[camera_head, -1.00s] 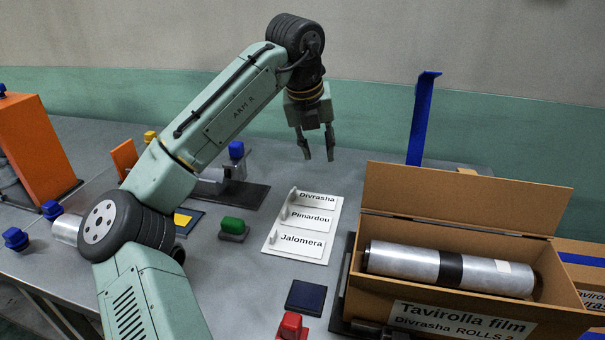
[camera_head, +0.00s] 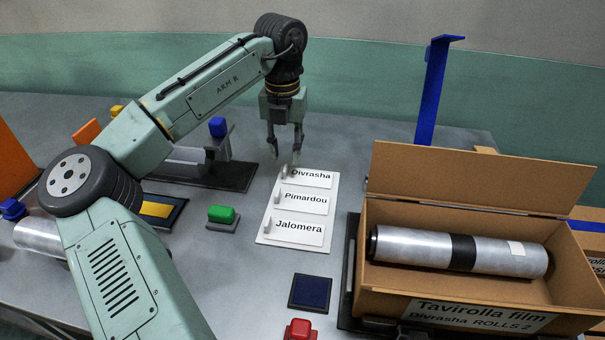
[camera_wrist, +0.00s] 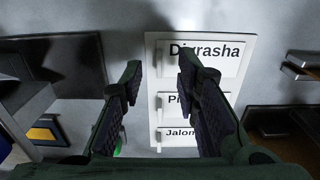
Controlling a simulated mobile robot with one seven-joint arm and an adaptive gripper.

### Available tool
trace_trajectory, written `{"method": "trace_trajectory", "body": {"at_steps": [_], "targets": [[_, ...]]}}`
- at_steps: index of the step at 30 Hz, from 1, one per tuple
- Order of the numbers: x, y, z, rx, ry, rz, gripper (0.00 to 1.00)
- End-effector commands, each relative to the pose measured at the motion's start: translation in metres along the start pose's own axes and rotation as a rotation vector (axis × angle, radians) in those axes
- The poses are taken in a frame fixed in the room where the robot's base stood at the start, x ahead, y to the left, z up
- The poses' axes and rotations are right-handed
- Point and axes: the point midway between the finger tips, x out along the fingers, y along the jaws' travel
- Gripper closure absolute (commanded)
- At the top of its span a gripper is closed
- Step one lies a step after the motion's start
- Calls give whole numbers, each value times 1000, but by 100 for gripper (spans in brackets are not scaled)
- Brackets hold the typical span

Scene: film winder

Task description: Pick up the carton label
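Three white labels lie on a white board (camera_head: 265,238) on the table: Divrasha (camera_head: 311,177), Pimardou (camera_head: 306,200) and Jalomera (camera_head: 299,227). Each has a small grey tab at its left end. My gripper (camera_head: 285,148) points down just above the far end of the board, near the Divrasha label. In the wrist view its fingers are apart and empty, with the Divrasha label (camera_wrist: 222,62) showing beyond and right of the right fingertip. That finger partly hides the labels. The open carton (camera_head: 465,190) at right holds a silver roll (camera_head: 415,248); its front reads "Tavirolla film, Divrasha ROLLS 2".
A blue upright post (camera_head: 431,95) stands behind the carton. A green button (camera_head: 221,214), a dark blue pad (camera_head: 310,292) and a red button (camera_head: 299,330) sit near the board. A blue-topped fixture (camera_head: 217,128) stands left of my gripper.

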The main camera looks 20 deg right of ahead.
Motion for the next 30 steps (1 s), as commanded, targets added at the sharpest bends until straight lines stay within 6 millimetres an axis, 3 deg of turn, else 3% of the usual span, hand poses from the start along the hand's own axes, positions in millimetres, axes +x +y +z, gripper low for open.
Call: {"method": "trace_trajectory", "body": {"at_steps": [6,15,27,30], "targets": [[28,0,1,-2,-1,1,71],[34,0,1,-2,-2,0,72],[34,0,1,-2,-2,0,98],[34,0,1,-2,-2,0,100]]}}
